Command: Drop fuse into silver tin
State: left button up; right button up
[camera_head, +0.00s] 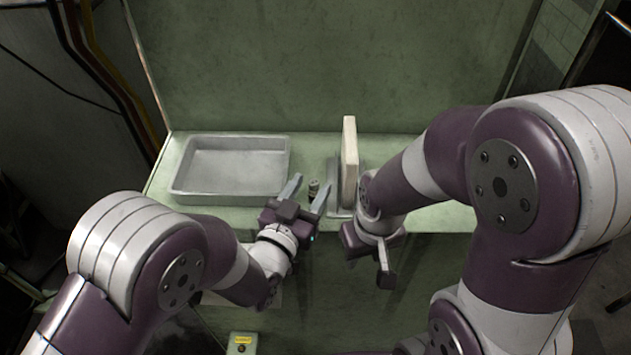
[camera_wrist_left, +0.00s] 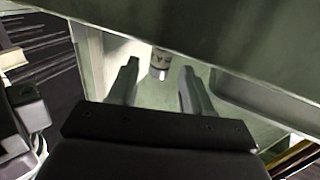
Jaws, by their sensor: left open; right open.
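The fuse (camera_head: 313,188) is a small dark cylinder with a pale band, standing on the green shelf between the fingertips of my left gripper (camera_head: 306,187). In the left wrist view the fuse (camera_wrist_left: 160,64) shows ahead of the open fingers (camera_wrist_left: 160,78), roughly midway between them. I see no finger touching it. The silver tin (camera_head: 230,166) is a wide, shallow rectangular tray at the left of the shelf, and it looks empty. My right gripper (camera_head: 367,262) is at the shelf's front, right of the left gripper. It is open with nothing visible in it.
A pale upright board (camera_head: 349,160) stands on a grey base right of the fuse, close to my right arm. The green shelf (camera_head: 318,150) has a tall green panel behind it. A yellow-labelled box (camera_head: 242,343) is low at the front.

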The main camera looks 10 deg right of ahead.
aim_at(314, 181)
pick_arm(q)
jog(key=shift+w+d+r, duration=0.25)
jog(key=shift+w+d, duration=0.3)
jog(key=shift+w, duration=0.05)
jog(key=shift+w+d+f, duration=0.1)
jog(key=shift+w+d, duration=0.1)
jog(key=shift+w, duration=0.05)
grip_shut()
pick_arm(e)
jog(key=shift+s+a+r, duration=0.15)
jog(key=shift+r, duration=0.65)
pick_arm(q)
notch_tip(314, 181, up, 10)
jog(key=shift+s+f+b, duration=0.1)
jog(key=shift+f+b, duration=0.1)
jog(key=shift+b, duration=0.85)
jog(key=shift+r, duration=0.2)
pick_arm(e)
notch_tip(314, 181, down, 2)
jog(key=shift+f, duration=0.2)
